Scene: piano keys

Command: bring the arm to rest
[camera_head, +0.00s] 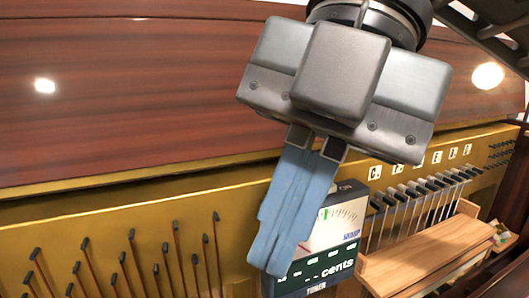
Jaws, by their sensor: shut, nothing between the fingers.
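My gripper (277,262) hangs from the top middle of the head view, its grey body above and two blue fingers pointing down and slightly left. The fingers are pressed together with nothing between them. They are in front of the left part of a tuner (335,228), a dark box with a needle dial and a screen reading "cents". The fingers hide part of the tuner. I cannot tell whether the fingertips touch it.
A brown wooden panel (120,90) spans the back above a gold board (120,215). Several thin dark pegs (165,260) stand at lower left. At right are labelled tuning levers (425,190) and a wooden block (425,255).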

